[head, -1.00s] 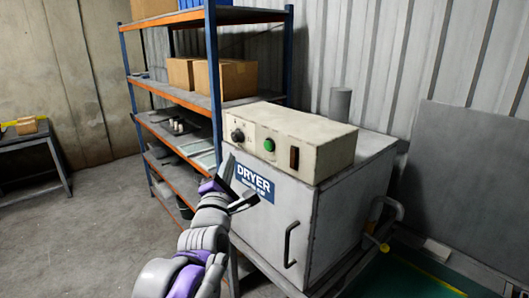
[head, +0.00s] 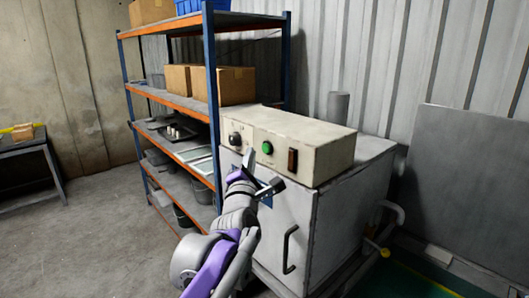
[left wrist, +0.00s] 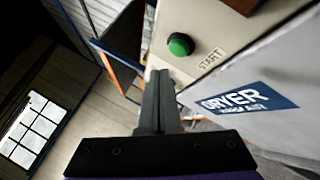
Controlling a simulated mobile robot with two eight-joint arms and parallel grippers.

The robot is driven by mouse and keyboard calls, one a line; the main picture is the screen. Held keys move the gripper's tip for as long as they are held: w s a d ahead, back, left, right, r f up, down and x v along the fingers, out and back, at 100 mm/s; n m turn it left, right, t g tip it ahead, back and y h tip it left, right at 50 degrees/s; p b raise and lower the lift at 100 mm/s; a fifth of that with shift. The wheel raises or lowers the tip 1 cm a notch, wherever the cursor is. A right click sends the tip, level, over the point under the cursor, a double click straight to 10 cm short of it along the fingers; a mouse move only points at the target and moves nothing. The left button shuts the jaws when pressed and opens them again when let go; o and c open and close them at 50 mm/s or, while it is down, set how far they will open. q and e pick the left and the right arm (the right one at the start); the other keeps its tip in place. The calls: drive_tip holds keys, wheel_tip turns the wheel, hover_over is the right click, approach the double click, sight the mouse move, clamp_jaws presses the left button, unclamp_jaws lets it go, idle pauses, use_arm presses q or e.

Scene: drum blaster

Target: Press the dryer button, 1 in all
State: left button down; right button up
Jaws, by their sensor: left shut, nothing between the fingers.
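The dryer (head: 335,215) is a white-grey box with a cream control panel (head: 312,150) on top. Its green round button (head: 267,148) sits on the panel front between a dark knob (head: 235,139) and a dark red switch (head: 292,160). In the left wrist view the green button (left wrist: 180,44) is beside the word START. My left gripper (head: 250,157) is shut and empty, just below and left of the button, in front of the dryer's sign. In the left wrist view its fingertips (left wrist: 160,76) are below the button and appear apart from it. My right gripper is not in view.
A blue-and-orange shelf rack (head: 212,110) with cardboard boxes (head: 237,85) and trays stands left of the dryer. The dryer door has a dark handle (head: 289,249). A grey table (head: 28,150) stands at the far left. The floor (head: 80,235) between is clear.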

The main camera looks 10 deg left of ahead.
sight(266, 148)
use_arm(q)
drive_tip(key=shift+w+d, duration=0.5)
drive_tip(key=shift+w, duration=0.2)
drive_tip(key=shift+w+r, duration=0.1)
idle(1.5)
drive_tip(key=shift+w+d, duration=0.25)
drive_tip(key=shift+w, duration=0.05)
drive_tip(key=shift+s, duration=0.1)
